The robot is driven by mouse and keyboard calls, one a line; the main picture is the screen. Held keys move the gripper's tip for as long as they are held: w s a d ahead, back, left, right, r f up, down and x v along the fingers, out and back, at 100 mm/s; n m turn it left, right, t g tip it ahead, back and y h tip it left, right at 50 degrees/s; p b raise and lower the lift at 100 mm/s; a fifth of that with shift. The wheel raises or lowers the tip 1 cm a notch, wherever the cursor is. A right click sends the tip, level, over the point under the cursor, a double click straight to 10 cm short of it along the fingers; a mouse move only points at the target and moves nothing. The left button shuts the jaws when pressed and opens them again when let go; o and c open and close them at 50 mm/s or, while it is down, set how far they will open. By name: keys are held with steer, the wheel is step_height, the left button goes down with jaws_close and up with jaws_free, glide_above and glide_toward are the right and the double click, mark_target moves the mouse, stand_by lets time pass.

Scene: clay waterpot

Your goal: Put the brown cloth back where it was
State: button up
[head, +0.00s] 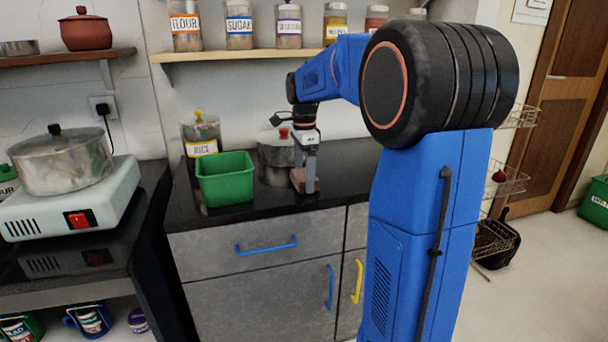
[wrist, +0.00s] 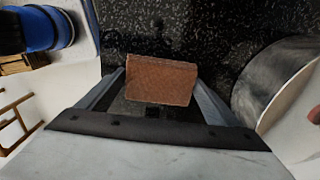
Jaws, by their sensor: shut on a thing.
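The brown cloth (wrist: 160,80) is a small, flat, reddish-brown piece between the fingers in the wrist view. My gripper (wrist: 158,100) is shut on it. In the head view the cloth (head: 300,180) shows partly, low beside the fingers. My gripper (head: 310,185) points down at the black counter (head: 340,172), to the right of the green bin and close to the steel pot. I cannot tell whether the cloth touches the counter.
A steel pot (head: 274,158) stands just left of and behind my gripper; its side shows in the wrist view (wrist: 262,85). A green bin (head: 225,180) and a rice jar (head: 200,135) are further left. A shelf of jars (head: 250,54) hangs above. Counter right of my gripper looks clear.

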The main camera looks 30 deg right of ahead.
mark_target(304, 174)
steer(key=o, duration=0.9)
steer(key=shift+f, duration=0.1)
step_height(304, 174, up, 12)
steer(key=shift+r, duration=0.15)
steer(key=s+a+f+n+t, duration=0.1)
steer(key=s+a+f+n, duration=0.4)
steer(key=s, duration=0.5)
steer(key=s+a+f+n+t, duration=0.2)
steer(key=s+a+f+n, duration=0.3)
steer(key=s+f+n, duration=0.3)
steer(key=s+a+f+n+t, duration=0.1)
steer(key=s+a+f+n, duration=0.4)
steer(key=s+n, duration=0.3)
steer(key=shift+s+a+f+t, duration=0.15)
steer(key=shift+s+f, duration=0.15)
steer(key=shift+s, duration=0.4)
steer(key=shift+s+a+f+t, duration=0.1)
steer(key=shift+s+f, duration=0.2)
steer(key=shift+s, duration=0.45)
steer(key=shift+s+a+f+t, duration=0.15)
steer(key=shift+s+f, duration=0.15)
steer(key=shift+s, duration=0.4)
